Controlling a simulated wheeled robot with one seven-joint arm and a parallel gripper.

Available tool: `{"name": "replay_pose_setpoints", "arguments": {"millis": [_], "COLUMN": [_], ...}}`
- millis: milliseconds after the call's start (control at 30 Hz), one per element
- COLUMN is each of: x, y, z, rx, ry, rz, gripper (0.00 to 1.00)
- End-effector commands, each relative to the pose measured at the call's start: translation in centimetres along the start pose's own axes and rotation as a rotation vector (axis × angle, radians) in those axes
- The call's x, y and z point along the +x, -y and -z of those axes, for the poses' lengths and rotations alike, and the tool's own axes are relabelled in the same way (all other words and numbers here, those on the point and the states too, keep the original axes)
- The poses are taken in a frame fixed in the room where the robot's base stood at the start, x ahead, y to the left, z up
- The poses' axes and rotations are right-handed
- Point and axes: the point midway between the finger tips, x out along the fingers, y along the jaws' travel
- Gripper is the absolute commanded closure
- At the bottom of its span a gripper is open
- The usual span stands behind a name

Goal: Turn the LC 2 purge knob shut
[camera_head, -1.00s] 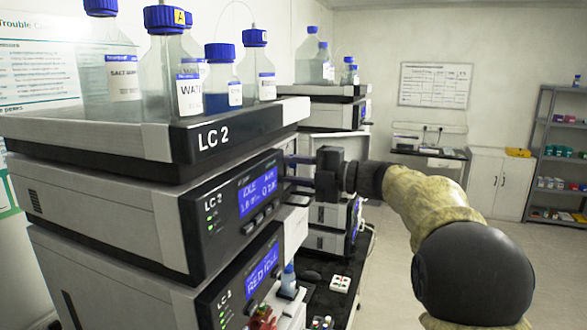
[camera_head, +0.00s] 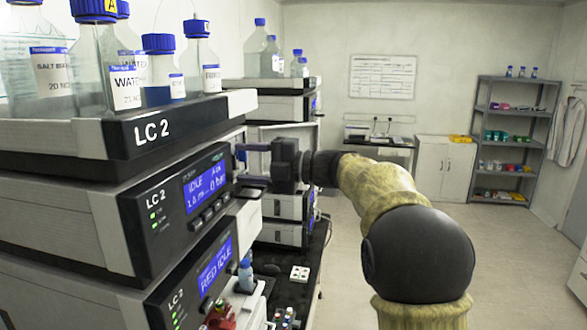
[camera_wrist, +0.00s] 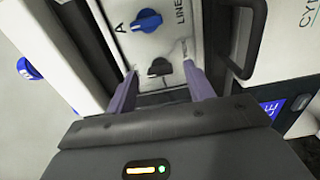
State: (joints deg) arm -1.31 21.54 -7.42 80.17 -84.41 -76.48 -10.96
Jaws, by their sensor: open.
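The LC 2 unit (camera_head: 165,208) stands at left in the head view, with a lit blue screen (camera_head: 205,188) reading IDLE. My gripper (camera_head: 240,164) is level, at the right end of its front panel. Its two fingers are apart and empty. In the wrist view, a black knob (camera_wrist: 159,68) on a pale panel shows between and beyond my fingers (camera_wrist: 163,90). Neither finger visibly touches it. A blue knob (camera_wrist: 147,20) sits above it, near the letters A and LINE. The knobs are hidden in the head view. I cannot tell the black knob's exact setting.
Blue-capped bottles (camera_head: 158,70) stand in the tray (camera_head: 190,119) on top of LC 2. A second unit (camera_head: 200,285) is below. A black handle (camera_wrist: 246,40) stands right of my fingers in the wrist view. Open floor (camera_head: 505,260) lies at right.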

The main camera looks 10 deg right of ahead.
Motion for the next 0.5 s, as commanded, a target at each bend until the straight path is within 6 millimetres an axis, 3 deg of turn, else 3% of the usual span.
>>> {"name": "replay_pose_setpoints", "arguments": {"millis": [500], "x": [-10.1], "y": [0.4], "z": [-0.1], "rx": [-0.002], "ry": [0.006], "rz": [0.0], "gripper": [0.47]}}
